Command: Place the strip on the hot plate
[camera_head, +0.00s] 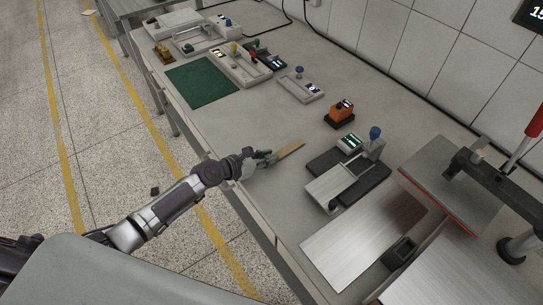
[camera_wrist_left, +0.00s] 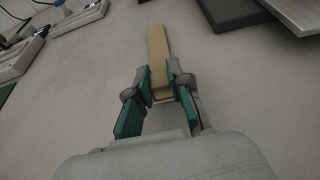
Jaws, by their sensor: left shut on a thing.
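My left gripper (camera_head: 262,157) is over the near edge of the bench. It is shut on a tan strip (camera_head: 290,149), which sticks out ahead of the fingers to the right. In the left wrist view the strip (camera_wrist_left: 158,58) lies between the two green-padded fingertips of my left gripper (camera_wrist_left: 160,88) and points away from them. A silver plate device on a dark base (camera_head: 343,183), with a blue knob and a small display, stands to the right of the strip, apart from it. I cannot tell for certain that it is the hot plate. My right gripper is not visible.
A large press (camera_head: 455,185) with a red handle and a flat metal sheet (camera_head: 362,240) take up the right side. An orange device (camera_head: 340,112) stands farther back. A green mat (camera_head: 202,82) and several instruments lie at the far left. The bench between them is clear.

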